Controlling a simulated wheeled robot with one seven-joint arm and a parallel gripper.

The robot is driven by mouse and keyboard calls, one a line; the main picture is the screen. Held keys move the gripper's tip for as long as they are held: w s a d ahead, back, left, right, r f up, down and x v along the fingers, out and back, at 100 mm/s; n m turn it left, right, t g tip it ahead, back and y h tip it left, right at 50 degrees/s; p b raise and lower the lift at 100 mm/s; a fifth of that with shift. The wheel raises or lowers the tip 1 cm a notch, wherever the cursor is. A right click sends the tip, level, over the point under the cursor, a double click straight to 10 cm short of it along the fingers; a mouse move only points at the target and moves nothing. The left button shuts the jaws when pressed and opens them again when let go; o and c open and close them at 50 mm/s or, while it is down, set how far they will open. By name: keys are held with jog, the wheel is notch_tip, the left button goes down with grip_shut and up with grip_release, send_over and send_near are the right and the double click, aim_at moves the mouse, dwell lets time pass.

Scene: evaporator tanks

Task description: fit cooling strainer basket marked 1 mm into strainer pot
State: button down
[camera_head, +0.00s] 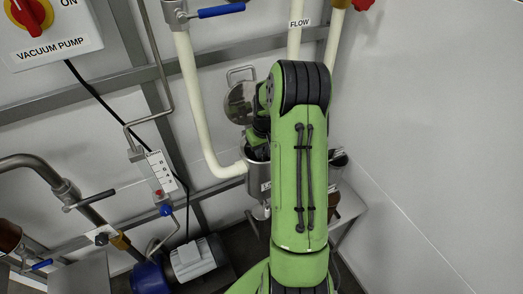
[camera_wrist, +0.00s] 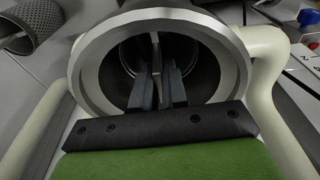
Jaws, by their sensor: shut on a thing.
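The strainer pot is a steel cylinder (camera_head: 258,184) below the pale pipes, partly hidden behind my green arm. In the wrist view its wide metal rim (camera_wrist: 88,72) faces the camera, and the inside is dark. My gripper (camera_wrist: 158,82) reaches into the pot's mouth, its two fingers shut on a thin upright metal strip, which looks like the handle (camera_wrist: 156,50) of the strainer basket. A round inner edge (camera_wrist: 122,55) shows deeper in the pot; how far down the basket sits I cannot tell. No 1 mm mark is readable. My arm hides the gripper in the head view.
A round steel lid (camera_head: 240,104) stands open behind the pot. Another perforated basket (camera_wrist: 32,24) lies at the wrist view's upper left. Pale pipes (camera_head: 204,120) run close to the pot. Dark and brown vessels (camera_head: 338,160) stand right of my arm, near the white wall.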

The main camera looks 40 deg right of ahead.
jog(key=shift+f, duration=0.15)
jog(key=c, duration=1.2)
grip_release()
jog(key=shift+o, duration=0.2)
notch_tip(320, 180, up, 12)
jog(key=s+p, duration=0.2)
jog(key=a+r, duration=0.7)
jog(key=a, duration=0.1)
jog(key=s+a+r+n+t+h, duration=0.1)
jog(key=s+a+r, duration=0.2)
jog(key=a, duration=0.2)
jog(key=s+a+r+n+t, duration=0.1)
jog(key=s+a+r, duration=0.15)
jog(key=a, duration=0.25)
jog(key=s+a+t, duration=0.1)
jog(key=s+a, duration=0.3)
jog(key=s, duration=0.2)
jog(key=s+a+n+y, duration=0.1)
jog(key=s+a, duration=0.3)
jog(key=s, duration=0.2)
jog(key=shift+s+t, duration=0.25)
jog(key=shift+t, duration=0.15)
